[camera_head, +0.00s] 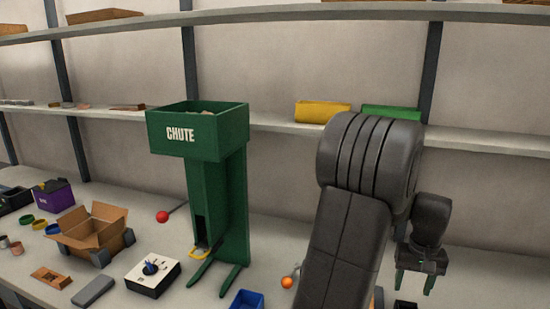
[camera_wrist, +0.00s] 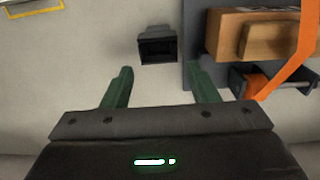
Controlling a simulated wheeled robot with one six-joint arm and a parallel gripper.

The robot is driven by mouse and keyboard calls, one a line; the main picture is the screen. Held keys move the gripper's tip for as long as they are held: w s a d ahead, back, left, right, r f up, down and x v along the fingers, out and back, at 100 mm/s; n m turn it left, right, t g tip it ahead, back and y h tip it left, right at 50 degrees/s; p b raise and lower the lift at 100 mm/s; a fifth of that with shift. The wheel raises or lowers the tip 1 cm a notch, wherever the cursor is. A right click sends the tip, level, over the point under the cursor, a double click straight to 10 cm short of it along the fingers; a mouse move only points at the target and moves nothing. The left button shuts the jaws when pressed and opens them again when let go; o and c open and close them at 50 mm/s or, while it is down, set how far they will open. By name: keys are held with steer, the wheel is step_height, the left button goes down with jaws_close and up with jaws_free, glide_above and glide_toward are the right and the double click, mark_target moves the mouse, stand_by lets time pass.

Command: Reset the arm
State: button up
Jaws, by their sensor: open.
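My gripper (camera_head: 414,283) is at the right of the head view, hanging from my dark arm with its fingers pointing down. In the wrist view my gripper (camera_wrist: 158,88) shows two green fingers spread apart with nothing between them. A small dark open-topped box (camera_wrist: 158,46) lies beyond the fingertips in the wrist view. My arm hides part of the bench in the head view.
A green chute (camera_head: 219,187) stands on the bench left of my arm. A cardboard box (camera_head: 92,239), a white box with a knob (camera_head: 152,277) and a blue bin (camera_head: 246,300) stand nearby. Shelves (camera_head: 278,127) run behind.

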steer(key=f, duration=0.4)
steer(key=shift+d+f, duration=0.2)
steer(key=shift+f, duration=0.1)
steer(key=shift+s+a+r+b, duration=0.1)
steer(key=shift+r+b, duration=0.05)
steer(key=shift+r, duration=1.1)
steer(key=shift+s+r+b, duration=0.1)
steer(key=shift+r+b, duration=0.05)
steer(key=shift+r, duration=1.1)
steer(key=shift+f, duration=0.1)
